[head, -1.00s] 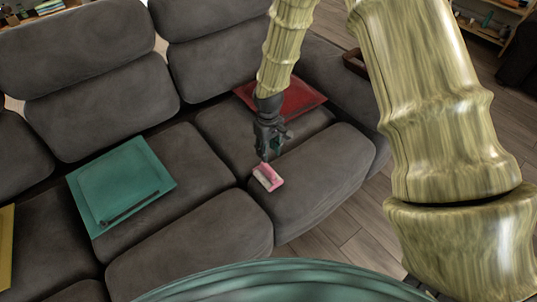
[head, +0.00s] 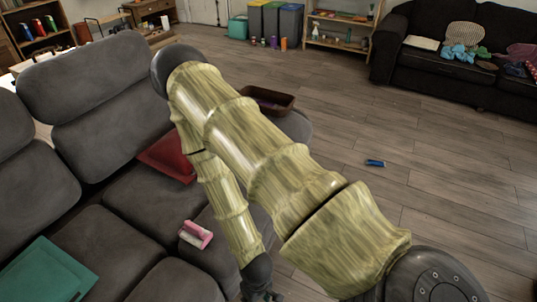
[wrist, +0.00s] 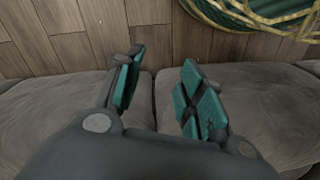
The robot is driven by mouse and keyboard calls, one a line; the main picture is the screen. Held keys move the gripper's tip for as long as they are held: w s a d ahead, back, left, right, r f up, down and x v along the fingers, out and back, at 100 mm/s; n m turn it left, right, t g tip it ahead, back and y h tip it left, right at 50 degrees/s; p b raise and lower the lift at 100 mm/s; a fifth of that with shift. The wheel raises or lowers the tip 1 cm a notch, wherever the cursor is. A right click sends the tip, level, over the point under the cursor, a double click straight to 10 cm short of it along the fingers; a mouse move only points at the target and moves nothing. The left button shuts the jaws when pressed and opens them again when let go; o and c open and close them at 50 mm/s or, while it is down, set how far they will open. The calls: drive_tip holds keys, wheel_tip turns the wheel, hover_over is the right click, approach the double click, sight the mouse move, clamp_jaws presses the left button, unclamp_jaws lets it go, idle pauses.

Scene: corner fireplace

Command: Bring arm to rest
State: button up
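My arm is folded in the head view, with its elbow raised and its forearm hanging down to the front. My gripper (head: 262,296) is partly cut off at the bottom edge of the head view. In the wrist view my gripper (wrist: 157,82) shows its two teal-padded fingers spread apart with nothing between them. They are over the front of the grey sofa seat (wrist: 60,110), with the wooden floor (wrist: 160,40) beyond. A pink and white item (head: 195,234) lies on the sofa seat, left of my gripper and apart from it.
A red tray-like piece (head: 168,158) and a teal one (head: 45,272) lie on the sofa. A brown tray (head: 267,100) is on the sofa's armrest. A small blue object (head: 375,163) lies on the floor. The floor to the right is otherwise open, up to a black sofa (head: 450,80).

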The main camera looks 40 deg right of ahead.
drive_tip(key=shift+h, duration=0.3)
drive_tip(key=s, duration=0.2)
drive_tip(key=s+d, duration=0.1)
drive_tip(key=s, duration=0.1)
drive_tip(key=shift+s, duration=0.25)
drive_tip(key=shift+r, duration=0.15)
wheel_tip(320, 180, up, 7)
drive_tip(key=p, duration=0.7)
drive_tip(key=shift+o, duration=0.2)
